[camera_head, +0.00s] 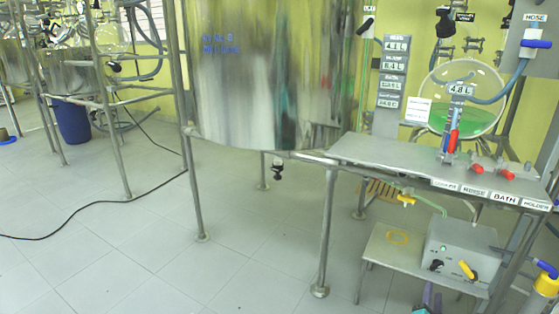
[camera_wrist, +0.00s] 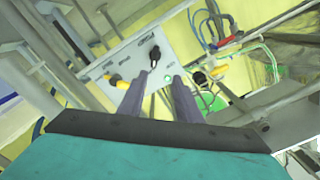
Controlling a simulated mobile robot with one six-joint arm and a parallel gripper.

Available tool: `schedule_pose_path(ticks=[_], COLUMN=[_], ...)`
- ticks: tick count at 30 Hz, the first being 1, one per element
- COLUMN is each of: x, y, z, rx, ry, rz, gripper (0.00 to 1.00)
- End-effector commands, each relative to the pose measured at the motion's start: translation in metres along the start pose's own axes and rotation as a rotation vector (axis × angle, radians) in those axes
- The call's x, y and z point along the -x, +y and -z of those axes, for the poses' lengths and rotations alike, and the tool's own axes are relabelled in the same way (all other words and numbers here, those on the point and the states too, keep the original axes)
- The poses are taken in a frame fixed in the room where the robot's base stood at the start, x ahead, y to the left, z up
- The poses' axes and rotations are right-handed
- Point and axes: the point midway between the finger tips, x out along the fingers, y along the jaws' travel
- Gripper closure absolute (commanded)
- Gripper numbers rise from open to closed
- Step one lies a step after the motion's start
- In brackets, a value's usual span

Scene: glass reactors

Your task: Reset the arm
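My gripper (camera_wrist: 159,76) shows in the wrist view with its two grey-purple fingers apart and clear space between them. Nothing is held. Beyond the fingertips is the front panel of a grey control box (camera_wrist: 133,57), with a black knob (camera_wrist: 154,54) seen between the tips and a yellow knob (camera_wrist: 118,81) to their left. In the head view, a small teal and purple part of my gripper (camera_head: 428,300) shows at the bottom edge, below and left of the control box (camera_head: 459,246). The rest of my arm is hidden or out of that view.
The control box stands on a low metal stand (camera_head: 393,252) under a steel bench (camera_head: 400,158). A large steel vessel (camera_head: 265,75) on legs stands to the left. A yellow-topped valve (camera_head: 545,285) is at the right. The tiled floor (camera_head: 150,250) at left is open, with a black cable across it.

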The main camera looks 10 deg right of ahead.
Motion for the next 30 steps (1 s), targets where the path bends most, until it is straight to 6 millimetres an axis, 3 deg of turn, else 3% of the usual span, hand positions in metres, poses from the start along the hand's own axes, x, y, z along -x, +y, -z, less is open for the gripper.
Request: schedule_pose_path(ticks=[8,18,30], x=[0.002,0.021,0.069], y=[-0.070,-0.169,-0.245], z=[-0.015,-0.054,-0.120], rx=[-0.001,-0.005,0.052], ry=[-0.069,-0.194,-0.438], rz=[0.065,0.157,0.141], gripper=[0.69,0.69,0.69])
